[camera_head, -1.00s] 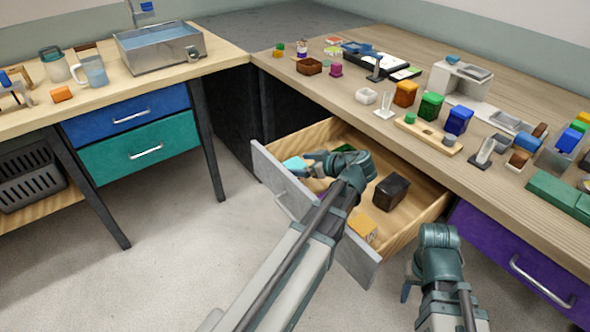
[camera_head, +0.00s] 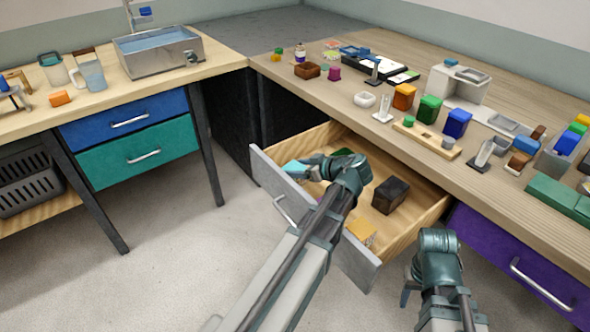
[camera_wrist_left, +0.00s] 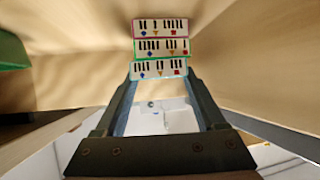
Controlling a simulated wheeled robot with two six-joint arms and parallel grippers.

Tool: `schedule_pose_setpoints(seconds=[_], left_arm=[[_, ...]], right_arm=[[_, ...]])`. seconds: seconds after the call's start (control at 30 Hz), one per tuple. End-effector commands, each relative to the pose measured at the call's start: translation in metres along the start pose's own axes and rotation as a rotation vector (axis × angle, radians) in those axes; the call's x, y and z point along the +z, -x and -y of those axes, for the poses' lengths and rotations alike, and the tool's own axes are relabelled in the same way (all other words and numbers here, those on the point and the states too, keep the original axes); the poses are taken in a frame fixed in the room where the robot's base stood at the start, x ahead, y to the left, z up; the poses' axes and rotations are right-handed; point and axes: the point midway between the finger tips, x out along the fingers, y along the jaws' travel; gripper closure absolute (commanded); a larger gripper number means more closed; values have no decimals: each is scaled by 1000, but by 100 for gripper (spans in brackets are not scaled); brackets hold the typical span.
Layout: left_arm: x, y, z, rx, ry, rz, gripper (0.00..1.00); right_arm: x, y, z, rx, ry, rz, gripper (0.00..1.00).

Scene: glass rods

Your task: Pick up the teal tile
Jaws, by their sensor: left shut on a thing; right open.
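My left gripper (camera_head: 312,170) reaches into the open drawer from the front. It is shut on the teal tile (camera_head: 291,168), which shows at the fingertips by the drawer's left end. In the left wrist view, the patterned face of the teal tile (camera_wrist_left: 160,69) shows at the tips of the left gripper (camera_wrist_left: 162,82). A green-edged tile (camera_wrist_left: 162,46) and a pink-edged tile (camera_wrist_left: 160,26) show just beyond it. Whether the tiles touch is unclear. My right gripper (camera_head: 408,288) is open and empty, low in front of the drawer.
The open drawer (camera_head: 415,222) also holds a dark box (camera_head: 390,194), a yellow-orange item (camera_head: 361,231) and a green item, partly hidden by my arm. Its grey front (camera_head: 362,270) and wooden walls stand around the left gripper. The counter (camera_head: 440,75) above is crowded.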

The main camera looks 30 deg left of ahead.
Motion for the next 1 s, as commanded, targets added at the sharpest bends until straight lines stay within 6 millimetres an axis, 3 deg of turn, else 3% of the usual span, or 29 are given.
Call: schedule_pose_setpoints(seconds=[0.37,0.8,1.0], left_arm=[[-18,10,0,0,0,0,93],[-76,42,0,0,0,0,93],[-88,48,0,0,0,0,93]], right_arm=[[1,21,-2,0,0,0,50],[5,86,-8,0,0,0,50],[6,100,-10,0,0,0,50]])
